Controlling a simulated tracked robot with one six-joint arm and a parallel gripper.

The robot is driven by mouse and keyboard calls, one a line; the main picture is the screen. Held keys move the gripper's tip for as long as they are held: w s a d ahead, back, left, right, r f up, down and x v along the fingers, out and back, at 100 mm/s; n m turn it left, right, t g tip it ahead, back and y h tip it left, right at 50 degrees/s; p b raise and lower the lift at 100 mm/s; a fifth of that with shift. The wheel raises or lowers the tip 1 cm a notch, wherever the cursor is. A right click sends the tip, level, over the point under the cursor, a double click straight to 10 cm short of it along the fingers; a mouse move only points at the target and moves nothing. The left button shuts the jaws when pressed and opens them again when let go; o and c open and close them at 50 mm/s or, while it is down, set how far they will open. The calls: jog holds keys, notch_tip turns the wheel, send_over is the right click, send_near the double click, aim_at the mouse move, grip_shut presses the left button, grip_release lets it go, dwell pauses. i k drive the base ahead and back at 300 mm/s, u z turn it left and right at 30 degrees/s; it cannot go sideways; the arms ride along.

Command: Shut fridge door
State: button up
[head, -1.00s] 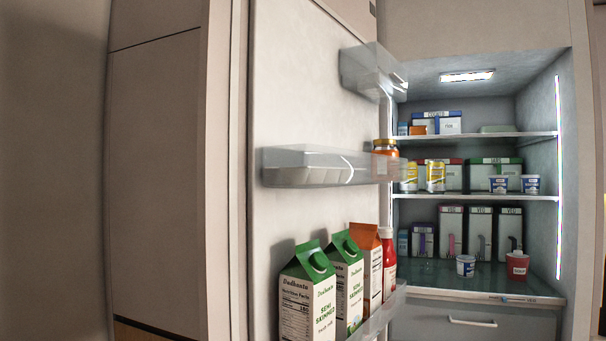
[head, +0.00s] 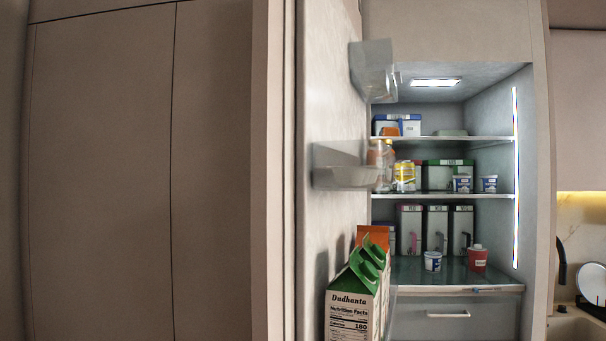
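The fridge door (head: 325,110) stands open, seen in the head view at a steep angle left of the lit fridge interior (head: 490,150). Its inner side carries clear bins, with a middle bin (head: 345,177) and a top bin (head: 372,68). Green-topped milk cartons (head: 352,305) and an orange carton (head: 374,238) stand low on the door, with their bin mostly hidden or out of frame. Inside, shelves hold boxes, yellow cans (head: 404,177), small tubs (head: 433,261) and a red cup (head: 477,258). A drawer (head: 440,314) below is shut. My gripper is not in view.
Tall plain cabinet panels (head: 100,170) fill the left side. At the right are a sink area with a dark faucet (head: 561,260), a white plate (head: 591,283) and an upper cabinet (head: 578,110). The floor is not visible.

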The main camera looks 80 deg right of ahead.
aim_at(311, 175)
jog(key=i, duration=0.9)
jog(key=z, duration=3.9)
